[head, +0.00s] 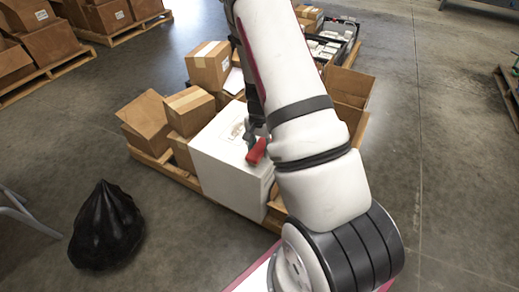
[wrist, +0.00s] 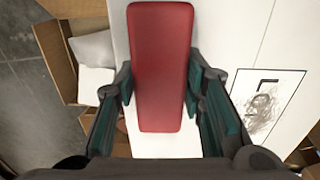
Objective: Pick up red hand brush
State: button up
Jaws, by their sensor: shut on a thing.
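The red hand brush (wrist: 160,65) fills the middle of the wrist view, with its long flat red side toward the camera. My gripper (wrist: 160,85) is shut on it, with one finger pad on each side. In the head view the brush (head: 257,151) shows as a small red piece over the white box (head: 232,165). My gripper (head: 252,130) is partly hidden there by my own arm. I cannot tell whether the brush touches the box top or is just above it. The brush's bristles are not visible.
The white box stands on a wooden pallet (head: 160,177) among cardboard boxes (head: 209,66). A printed label (wrist: 265,105) lies on its top. A black bag (head: 106,228) sits on the floor at the left. Open floor (head: 440,150) lies at the right.

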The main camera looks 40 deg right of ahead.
aim_at(261, 149)
jog(key=r, duration=0.1)
jog(key=s+r+p, duration=0.1)
jog(key=r, duration=0.1)
jog(key=s+a+r, duration=0.1)
jog(key=s+a, duration=0.2)
jog(key=s, duration=1.1)
jog(key=shift+s+p, duration=0.35)
jog(key=shift+p, duration=0.05)
jog(key=shift+r, duration=0.1)
jog(key=o, duration=0.7)
jog(key=shift+d, duration=0.1)
jog(key=c, duration=0.5)
jog(key=shift+w, duration=0.1)
